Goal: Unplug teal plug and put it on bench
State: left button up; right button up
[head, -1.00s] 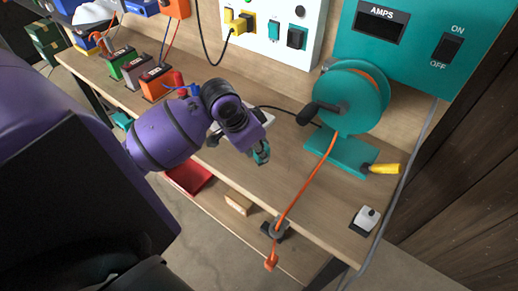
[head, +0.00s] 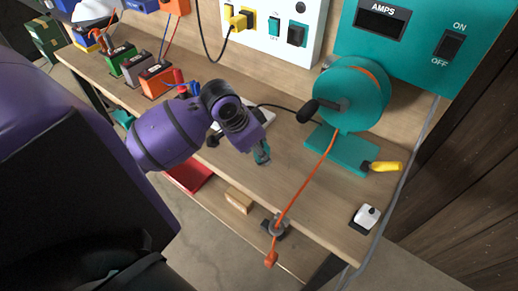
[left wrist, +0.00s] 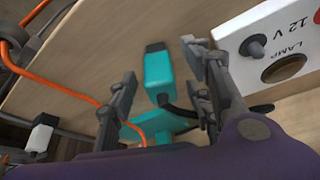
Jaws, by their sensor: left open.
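The teal plug (left wrist: 158,72) shows in the left wrist view between the fingers of my left gripper (left wrist: 163,80). It has a dark end at the top, and a black cable runs from its lower end. The fingers stand apart on both sides of it with gaps, so the gripper is open around it. In the head view the left gripper (head: 258,151) is low over the bench (head: 300,170), with a bit of teal at its tips. The white lamp box (left wrist: 275,50) is beside the plug; no connection between them shows. I cannot tell whether the plug rests on the bench.
A teal cable reel (head: 352,98) with an orange cord stands right of the gripper. The cord passes a grey clamp (head: 277,226) at the front edge. A white switch (head: 366,216) is at the right corner. Bare bench lies between gripper and front edge.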

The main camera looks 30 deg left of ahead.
pick_arm(q)
jog(key=v, duration=1.2)
